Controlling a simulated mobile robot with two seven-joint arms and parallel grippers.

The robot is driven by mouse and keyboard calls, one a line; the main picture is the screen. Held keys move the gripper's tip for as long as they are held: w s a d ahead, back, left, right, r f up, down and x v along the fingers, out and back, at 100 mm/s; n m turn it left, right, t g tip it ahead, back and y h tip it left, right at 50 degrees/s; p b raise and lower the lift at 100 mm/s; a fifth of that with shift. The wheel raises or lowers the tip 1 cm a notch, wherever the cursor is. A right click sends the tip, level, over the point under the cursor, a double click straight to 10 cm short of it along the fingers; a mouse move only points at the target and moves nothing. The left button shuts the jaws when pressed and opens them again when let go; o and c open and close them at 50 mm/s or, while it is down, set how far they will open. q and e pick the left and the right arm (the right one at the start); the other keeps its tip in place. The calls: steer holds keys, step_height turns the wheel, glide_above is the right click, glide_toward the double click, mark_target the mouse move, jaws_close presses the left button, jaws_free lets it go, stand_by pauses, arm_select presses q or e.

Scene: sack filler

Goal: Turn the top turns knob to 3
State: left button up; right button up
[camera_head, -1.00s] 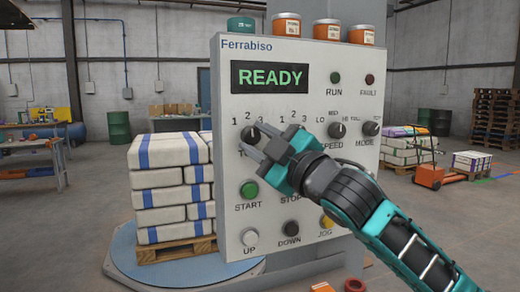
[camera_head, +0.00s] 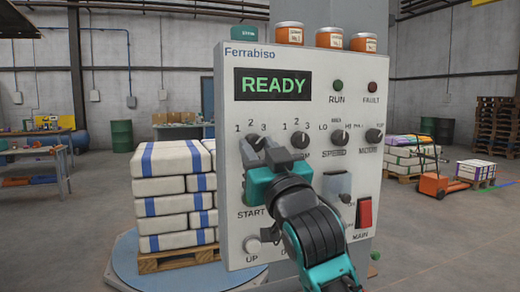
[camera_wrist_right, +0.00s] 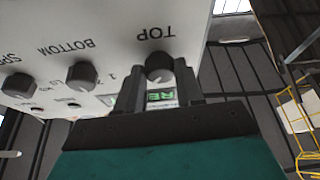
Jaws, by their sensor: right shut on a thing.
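The top turns knob (camera_head: 254,138) is a dark round knob at the upper left of the grey-white Ferrabiso panel (camera_head: 228,180), with 1, 2 and 3 printed above it. My right gripper (camera_head: 262,152) is shut on this knob. In the right wrist view the knob (camera_wrist_right: 158,66) sits between the two fingertips (camera_wrist_right: 158,78), under the label TOP, seen upside down. I cannot tell which number its pointer faces. My left gripper is not in view.
The bottom turns knob (camera_head: 299,141) is close to the right of the fingers, then the speed knob (camera_head: 337,138) and mode knob (camera_head: 374,136). A red main switch (camera_head: 364,212) is lower right. My arm covers the panel's lower middle. The display (camera_head: 273,84) reads READY.

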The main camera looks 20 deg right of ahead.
steer(key=shift+m+h, duration=0.4)
steer(key=shift+m, duration=0.4)
steer(key=o, duration=1)
steer(key=shift+o, duration=0.2)
steer(key=p+v, duration=0.5)
steer(key=v, duration=0.8)
